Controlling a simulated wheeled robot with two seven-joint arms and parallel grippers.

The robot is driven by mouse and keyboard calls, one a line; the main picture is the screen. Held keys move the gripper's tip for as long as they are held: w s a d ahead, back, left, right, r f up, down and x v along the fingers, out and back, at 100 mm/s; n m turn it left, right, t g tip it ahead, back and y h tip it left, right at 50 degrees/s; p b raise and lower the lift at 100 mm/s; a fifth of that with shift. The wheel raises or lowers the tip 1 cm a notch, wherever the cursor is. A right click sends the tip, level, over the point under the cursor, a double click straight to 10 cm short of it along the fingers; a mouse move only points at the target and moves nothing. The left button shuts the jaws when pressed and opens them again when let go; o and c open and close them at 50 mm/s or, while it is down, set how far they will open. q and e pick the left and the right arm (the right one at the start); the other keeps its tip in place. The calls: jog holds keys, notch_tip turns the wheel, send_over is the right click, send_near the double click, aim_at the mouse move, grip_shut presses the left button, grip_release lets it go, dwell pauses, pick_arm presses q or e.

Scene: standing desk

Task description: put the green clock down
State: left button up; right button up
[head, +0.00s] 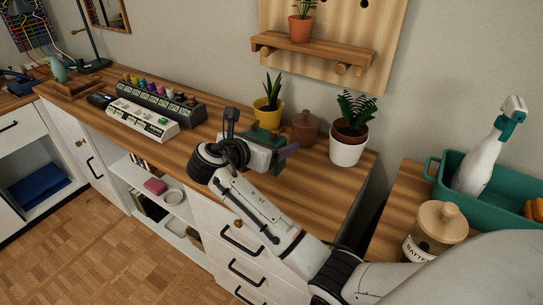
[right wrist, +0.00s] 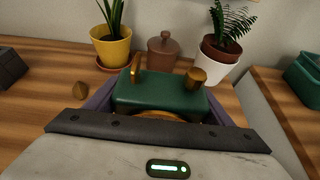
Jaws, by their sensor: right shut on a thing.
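The green clock (right wrist: 165,92) is between the purple-grey fingers of my right gripper (right wrist: 160,103) in the right wrist view. Brass-coloured fittings stand out from its green body, and its lower part is hidden by the gripper. In the head view my right gripper (head: 274,156) is over the back right part of the wooden desk top (head: 225,150). Only small green parts of the clock (head: 277,168) show there around the gripper. I cannot tell whether the clock touches the desk. My left gripper is not in view.
Behind the gripper stand a yellow-potted plant (head: 267,115), a brown lidded pot (head: 305,128) and a fern in a white pot (head: 347,150). Button panels (head: 145,118) stand farther left.

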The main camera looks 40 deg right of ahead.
jog(key=shift+f, duration=2)
jog(key=shift+f, duration=0.1)
jog(key=o, duration=1.3)
jog(key=shift+a, duration=0.15)
jog(key=v, duration=1.2)
